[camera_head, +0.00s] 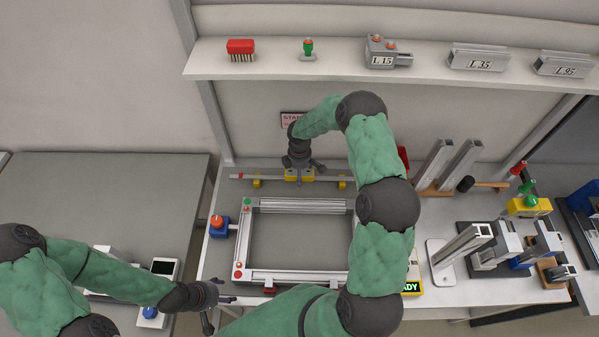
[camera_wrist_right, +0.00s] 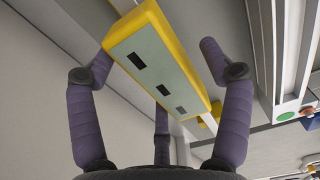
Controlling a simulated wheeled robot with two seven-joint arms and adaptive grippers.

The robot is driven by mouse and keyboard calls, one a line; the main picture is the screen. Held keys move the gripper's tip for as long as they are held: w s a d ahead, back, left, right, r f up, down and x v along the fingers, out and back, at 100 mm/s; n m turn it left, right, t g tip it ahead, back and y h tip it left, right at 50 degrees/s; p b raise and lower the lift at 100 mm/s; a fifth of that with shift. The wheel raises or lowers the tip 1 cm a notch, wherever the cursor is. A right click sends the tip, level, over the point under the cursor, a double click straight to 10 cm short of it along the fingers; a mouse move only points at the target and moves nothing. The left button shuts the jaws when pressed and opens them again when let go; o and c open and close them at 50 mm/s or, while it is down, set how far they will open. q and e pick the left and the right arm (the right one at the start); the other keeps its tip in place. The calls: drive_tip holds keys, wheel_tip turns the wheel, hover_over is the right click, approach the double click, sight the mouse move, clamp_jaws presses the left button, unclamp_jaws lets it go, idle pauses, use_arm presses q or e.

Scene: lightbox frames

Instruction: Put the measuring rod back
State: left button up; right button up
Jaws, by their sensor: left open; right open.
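The measuring rod (camera_head: 325,179) lies level along the back of the worktable, behind the aluminium frame (camera_head: 300,206). It has a yellow block at its middle (camera_head: 298,177) and yellow holders (camera_head: 257,182) near its ends. My right gripper (camera_head: 300,166) is over that block. In the right wrist view the yellow block (camera_wrist_right: 155,60) with a grey face and dark windows lies between the open fingers (camera_wrist_right: 158,62); contact cannot be told. My left gripper (camera_head: 217,309) is open and empty at the table's front left edge.
A blue box with an orange knob (camera_head: 218,226) stands left of the frame. My right arm crosses above the frame's right side. Upright profiles (camera_head: 434,164) and clamps (camera_head: 490,250) crowd the right. A shelf (camera_head: 215,63) overhangs the back.

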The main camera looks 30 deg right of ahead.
drive_tip(key=shift+r, duration=4)
drive_tip(key=shift+f, duration=0.1)
